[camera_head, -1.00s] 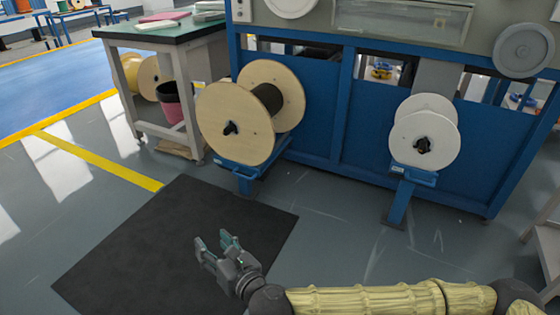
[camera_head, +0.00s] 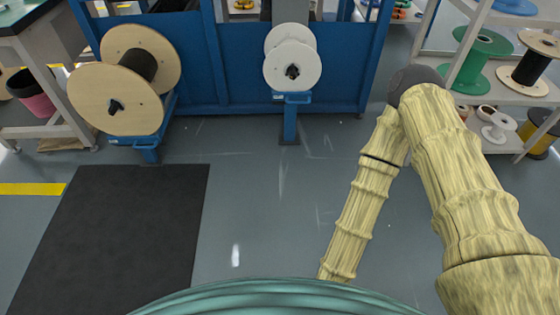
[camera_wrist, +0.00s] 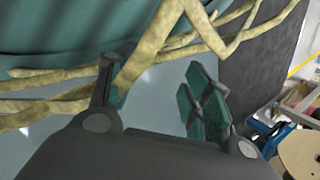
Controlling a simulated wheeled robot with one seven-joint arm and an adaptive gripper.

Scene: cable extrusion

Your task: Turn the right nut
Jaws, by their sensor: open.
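The right nut (camera_head: 292,72) is a small black part at the centre of the white spool (camera_head: 285,50), which sits on a blue stand (camera_head: 290,110) in the head view. The left nut (camera_head: 115,107) is a similar black part on the large wooden spool (camera_head: 88,95). My gripper (camera_wrist: 155,95) shows only in the wrist view, with its two fingers spread and nothing between them. It is well away from the right nut, which I cannot make out in the wrist view. The head view does not show my gripper.
A blue machine frame (camera_head: 250,60) stands behind the spools. A shelf (camera_head: 500,85) with a green spool (camera_head: 480,55) and other reels stands at the right. A black mat (camera_head: 115,235) lies at the left. The grey floor before the white spool is clear.

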